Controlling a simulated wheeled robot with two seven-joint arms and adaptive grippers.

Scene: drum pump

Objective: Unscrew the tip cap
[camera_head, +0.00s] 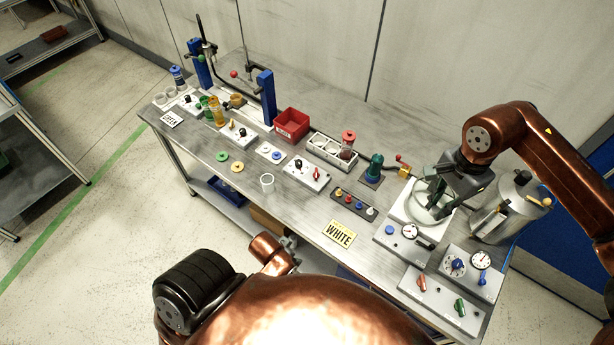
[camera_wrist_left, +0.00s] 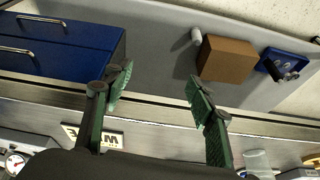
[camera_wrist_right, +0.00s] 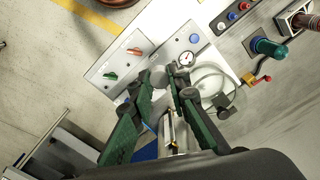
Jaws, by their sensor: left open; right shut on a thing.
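My right gripper (camera_head: 440,192) is at the right end of the bench, over a clear round glass vessel (camera_head: 420,212) on a white base. In the right wrist view its fingertips (camera_wrist_right: 159,80) are close together on a small grey round piece (camera_wrist_right: 158,74). That piece may be the tip cap; the fingers hide much of it, and its threads do not show. The glass vessel (camera_wrist_right: 208,84) is right of the fingers in that view. My left gripper (camera_wrist_left: 158,82) is open and empty, with its fingers apart near the bench's front edge.
A metal canister (camera_head: 505,213) stands right of the vessel. Panels with a dial (camera_head: 409,231) and red and green knobs (camera_head: 460,305) lie in front. Blue drawers (camera_wrist_left: 62,52) are below the bench.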

